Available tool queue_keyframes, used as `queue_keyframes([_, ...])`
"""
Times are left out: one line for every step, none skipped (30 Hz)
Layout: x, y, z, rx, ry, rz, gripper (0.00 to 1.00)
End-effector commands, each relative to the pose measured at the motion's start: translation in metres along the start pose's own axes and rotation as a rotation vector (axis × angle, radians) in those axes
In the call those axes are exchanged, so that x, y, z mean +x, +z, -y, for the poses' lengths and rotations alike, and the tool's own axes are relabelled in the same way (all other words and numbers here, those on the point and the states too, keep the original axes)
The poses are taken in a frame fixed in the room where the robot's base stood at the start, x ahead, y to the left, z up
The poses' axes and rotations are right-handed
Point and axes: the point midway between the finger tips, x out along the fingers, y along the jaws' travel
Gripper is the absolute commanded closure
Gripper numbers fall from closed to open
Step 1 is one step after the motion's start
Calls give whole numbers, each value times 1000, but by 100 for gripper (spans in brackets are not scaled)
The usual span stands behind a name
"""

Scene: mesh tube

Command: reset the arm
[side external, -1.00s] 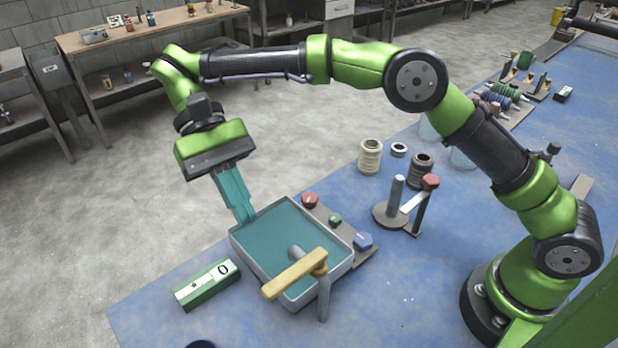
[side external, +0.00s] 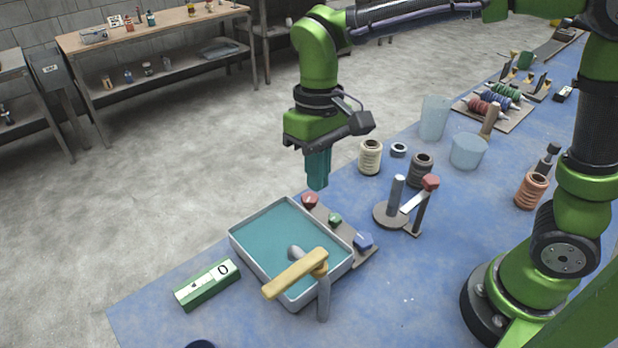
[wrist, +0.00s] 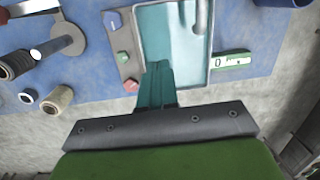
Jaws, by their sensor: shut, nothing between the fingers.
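My gripper (side external: 317,184) has teal fingers that are shut with nothing between them. It points down and hangs in the air above the far edge of the blue table, behind the tray. In the wrist view the closed fingers (wrist: 157,68) reach toward the near edge of the tray. My arm is folded back, with the elbow high at the top right of the side view.
A grey tray (side external: 236,243) with teal liquid has a tap with a yellow handle (side external: 295,273) over it. Beside it are a plate with coloured knobs (side external: 362,241), a green level (side external: 207,284), a stand with a red knob (side external: 430,182), and spools (side external: 370,157).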

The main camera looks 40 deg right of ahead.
Motion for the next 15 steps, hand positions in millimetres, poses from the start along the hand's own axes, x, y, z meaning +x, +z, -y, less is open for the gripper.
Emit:
queue_keyframes([-8,8,-16,28,-14,-72,100])
queue_keyframes([-11,13,-25,44,-25,-114,100])
queue_keyframes([-14,18,-36,66,-39,-169,100])
queue_keyframes([-17,23,-44,85,-51,-209,100])
queue_keyframes([-19,28,-52,103,-62,-250,100])
queue_keyframes([-22,35,-63,132,-77,-303,100])
queue_keyframes([-24,40,-71,151,-88,-344,100])
queue_keyframes([-25,46,-78,172,-99,-383,100])
queue_keyframes([-27,53,-88,200,-115,-434,100])
queue_keyframes([-28,59,-94,221,-126,-470,100])
queue_keyframes([-29,65,-100,242,-136,-502,100])
queue_keyframes([-30,72,-107,267,-151,-543,100])
queue_keyframes([-31,77,-112,284,-160,-570,100])
queue_keyframes([-31,82,-116,300,-169,-593,100])
queue_keyframes([-32,88,-120,318,-179,-617,100])
